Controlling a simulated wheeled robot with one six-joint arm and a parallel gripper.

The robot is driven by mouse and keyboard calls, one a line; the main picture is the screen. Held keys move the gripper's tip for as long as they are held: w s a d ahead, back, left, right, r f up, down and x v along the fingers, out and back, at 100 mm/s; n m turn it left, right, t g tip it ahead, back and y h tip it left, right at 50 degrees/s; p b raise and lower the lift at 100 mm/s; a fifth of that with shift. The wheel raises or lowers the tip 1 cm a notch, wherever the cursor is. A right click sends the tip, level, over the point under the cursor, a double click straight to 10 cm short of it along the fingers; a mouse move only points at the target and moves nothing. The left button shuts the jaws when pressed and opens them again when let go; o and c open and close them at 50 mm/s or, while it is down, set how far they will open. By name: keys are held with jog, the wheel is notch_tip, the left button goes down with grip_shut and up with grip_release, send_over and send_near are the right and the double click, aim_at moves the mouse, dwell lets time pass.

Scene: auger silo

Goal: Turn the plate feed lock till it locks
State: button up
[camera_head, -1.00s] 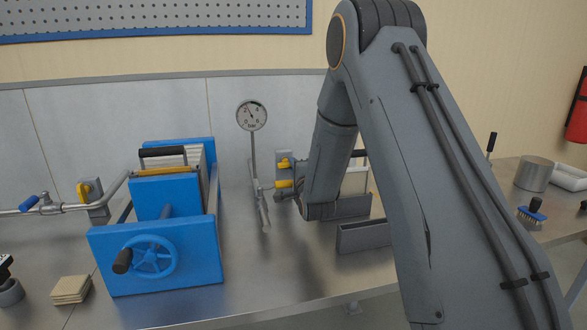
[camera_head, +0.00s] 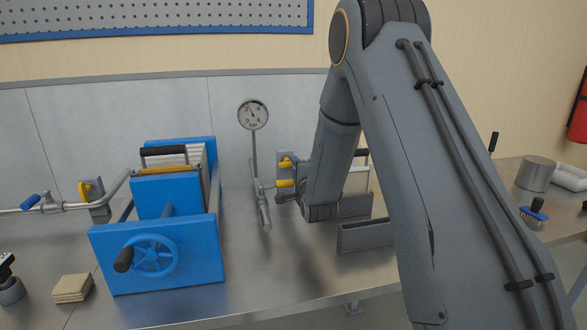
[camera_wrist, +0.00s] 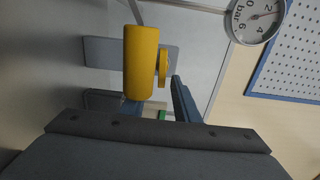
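Near the middle of the head view, a yellow lock handle (camera_head: 286,162) sits on a grey mounting plate, with another yellow part (camera_head: 285,183) just below it. In the wrist view a thick yellow handle (camera_wrist: 141,62) stands close before my gripper, beside a yellow round part (camera_wrist: 163,67) on the grey plate (camera_wrist: 103,52). My gripper (camera_wrist: 157,95) looks open, one dark finger right of the handle and the other partly hidden at its lower end. I cannot tell whether they touch it. In the head view my gripper (camera_head: 282,198) is mostly hidden by my arm.
A blue filter press (camera_head: 155,240) with a handwheel stands left. A pressure gauge (camera_head: 253,114) rises on a thin pipe close to my gripper. A grey open tray (camera_head: 365,236) lies at the front, partly behind my arm.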

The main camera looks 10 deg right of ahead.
jog(key=s+b, duration=0.1)
jog(key=s, duration=0.6)
jog(key=shift+a, duration=0.15)
